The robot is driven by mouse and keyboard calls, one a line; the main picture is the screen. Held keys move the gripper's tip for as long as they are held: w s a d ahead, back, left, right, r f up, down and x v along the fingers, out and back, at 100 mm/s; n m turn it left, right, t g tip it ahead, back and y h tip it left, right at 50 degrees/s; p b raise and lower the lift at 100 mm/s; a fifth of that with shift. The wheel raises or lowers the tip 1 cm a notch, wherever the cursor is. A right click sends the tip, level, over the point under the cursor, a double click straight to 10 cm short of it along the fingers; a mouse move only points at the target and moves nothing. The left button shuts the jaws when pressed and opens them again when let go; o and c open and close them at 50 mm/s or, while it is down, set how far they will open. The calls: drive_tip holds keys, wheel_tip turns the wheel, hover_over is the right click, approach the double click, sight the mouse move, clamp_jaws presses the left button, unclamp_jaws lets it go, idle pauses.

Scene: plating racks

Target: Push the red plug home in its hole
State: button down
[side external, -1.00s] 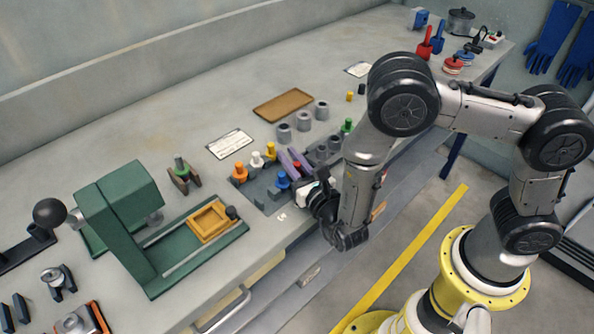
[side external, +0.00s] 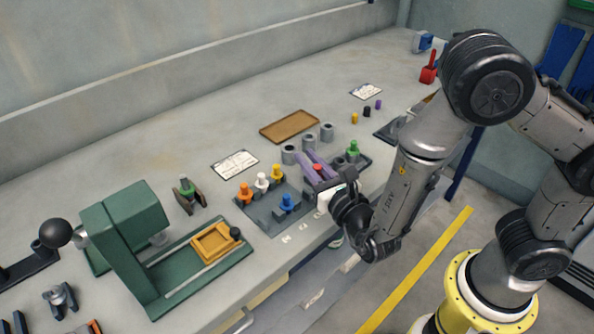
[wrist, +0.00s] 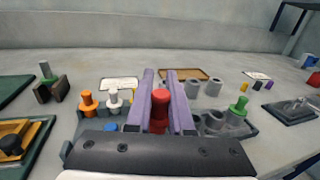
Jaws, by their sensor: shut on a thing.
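The red plug (side external: 317,167) is between the purple fingers of my gripper (side external: 303,155). In the wrist view the red plug (wrist: 160,108) stands upright between the two fingers (wrist: 160,73), which are shut on it. My gripper is over the left part of a dark grey block (side external: 366,160) that has a green plug (side external: 353,149) at its right end. Open round holes of this block (wrist: 214,122) show right of the fingers in the wrist view. The plug's lower end is hidden, so I cannot tell how it sits relative to a hole.
A grey plate (side external: 264,215) at left holds an orange plug (side external: 245,193), a white plug (side external: 262,182), a yellow plug (side external: 277,173) and a blue plug (side external: 287,203). Grey cylinders (side external: 308,141) and a brown tray (side external: 289,126) stand behind. A green press (side external: 125,240) is further left.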

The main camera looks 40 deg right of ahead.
drive_tip(key=s+d+r, duration=0.2)
drive_tip(key=s+r, duration=0.4)
drive_tip(key=s, duration=0.4)
drive_tip(key=w+m+g+h, duration=0.1)
drive_tip(key=w+m+h, duration=0.25)
drive_tip(key=w, duration=0.35)
drive_tip(key=w+d+f+m+g+h, duration=0.2)
drive_tip(key=w+d+g+h, duration=0.1)
drive_tip(key=w+d, duration=0.3)
drive_tip(key=shift+w+d+f+h, duration=0.25)
drive_tip(key=shift+w+d+h, duration=0.05)
drive_tip(key=shift+d+h, duration=0.45)
drive_tip(key=shift+f+m, duration=0.1)
drive_tip(key=shift+m, duration=0.15)
drive_tip(key=shift+f, duration=2.8)
drive_tip(key=shift+f, duration=1.7)
